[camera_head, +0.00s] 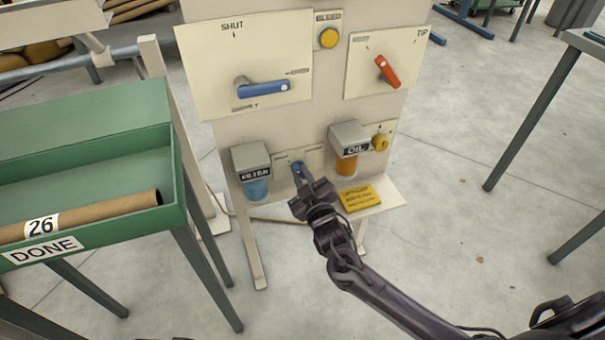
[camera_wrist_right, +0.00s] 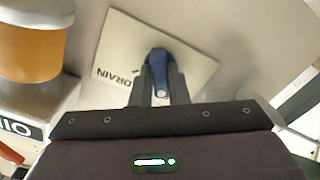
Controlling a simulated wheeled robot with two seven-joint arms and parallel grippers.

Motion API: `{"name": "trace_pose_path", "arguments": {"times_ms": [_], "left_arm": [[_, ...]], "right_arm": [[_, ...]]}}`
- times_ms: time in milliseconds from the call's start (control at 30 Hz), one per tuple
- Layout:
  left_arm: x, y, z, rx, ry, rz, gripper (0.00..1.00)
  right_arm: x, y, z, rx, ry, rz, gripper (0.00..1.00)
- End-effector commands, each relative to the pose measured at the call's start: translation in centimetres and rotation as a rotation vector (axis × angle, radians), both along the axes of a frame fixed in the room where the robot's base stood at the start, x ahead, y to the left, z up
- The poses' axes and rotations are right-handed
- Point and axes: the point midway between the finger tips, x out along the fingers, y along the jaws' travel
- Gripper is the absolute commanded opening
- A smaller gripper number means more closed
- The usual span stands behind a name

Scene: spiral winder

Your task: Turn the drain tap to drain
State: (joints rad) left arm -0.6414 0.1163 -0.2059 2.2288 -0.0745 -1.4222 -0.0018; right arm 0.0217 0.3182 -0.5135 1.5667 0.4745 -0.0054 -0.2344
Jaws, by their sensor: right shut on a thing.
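The drain tap (camera_head: 299,169) is a small blue lever low on the cream panel, between the filter unit and the oil unit. In the right wrist view the blue tap (camera_wrist_right: 158,62) stands in front of a cream plate (camera_wrist_right: 115,50) marked DRAIN. My right gripper (camera_head: 303,183) reaches up to it from the lower right. In the wrist view its two fingers (camera_wrist_right: 159,88) are shut on the tap's lever, one on each side. The fingertips partly hide the lever. My left gripper is not in view.
The filter unit (camera_head: 251,163) with a blue bowl and the oil unit (camera_head: 350,140) with an amber bowl flank the tap closely. A yellow sign (camera_head: 358,198) lies on the ledge at right. The blue supply lever (camera_head: 264,88) and red lever (camera_head: 387,71) are above. A green DONE tray (camera_head: 90,100) stands left.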

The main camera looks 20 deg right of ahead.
Motion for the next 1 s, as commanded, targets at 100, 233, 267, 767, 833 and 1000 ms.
{"name": "trace_pose_path", "arguments": {"times_ms": [100,233,267,767,833,1000], "left_arm": [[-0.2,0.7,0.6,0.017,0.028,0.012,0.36],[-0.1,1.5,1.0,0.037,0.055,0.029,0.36],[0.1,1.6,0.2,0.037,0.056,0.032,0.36],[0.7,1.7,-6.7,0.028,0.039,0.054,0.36],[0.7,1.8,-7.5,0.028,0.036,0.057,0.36],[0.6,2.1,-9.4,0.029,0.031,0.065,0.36]], "right_arm": [[-0.1,0.0,0.1,0.109,0.008,-0.001,0.00],[-0.1,0.0,0.0,0.233,0.012,-0.001,0.00],[-0.1,0.0,0.0,0.263,0.013,-0.002,0.00],[-0.1,0.0,0.0,0.737,0.029,-0.003,0.00],[-0.1,0.0,0.0,0.804,0.031,-0.003,0.00],[-0.1,0.0,0.0,0.961,0.036,-0.001,0.00]]}}
